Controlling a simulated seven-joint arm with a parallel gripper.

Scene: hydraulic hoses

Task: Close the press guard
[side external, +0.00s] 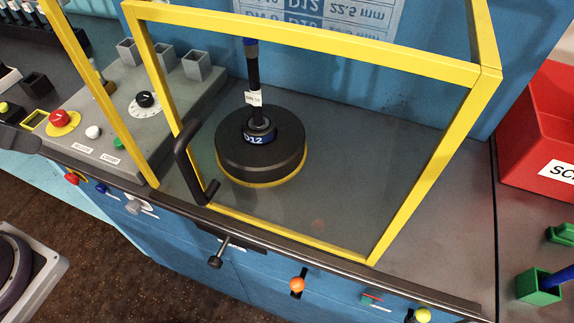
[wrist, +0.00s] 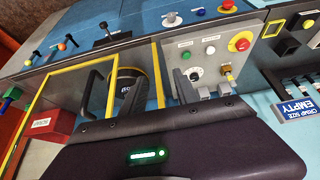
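The press guard (side external: 436,165) is a yellow frame with a clear panel, in front of the press in the side external view. A black handle (side external: 184,165) sits at its lower left edge. A gap shows between that edge and a separate yellow post (side external: 101,98) on the left. The round black press head (side external: 262,150) shows through the panel. In the wrist view the handle (wrist: 96,95) is ahead, left of centre, apart from my gripper.
A grey control panel (side external: 110,115) with a red button (side external: 62,120), a dial (side external: 145,100) and square cups stands left of the guard. A red bin (side external: 537,125) is at the right. Coloured knobs and levers line the bench's front face.

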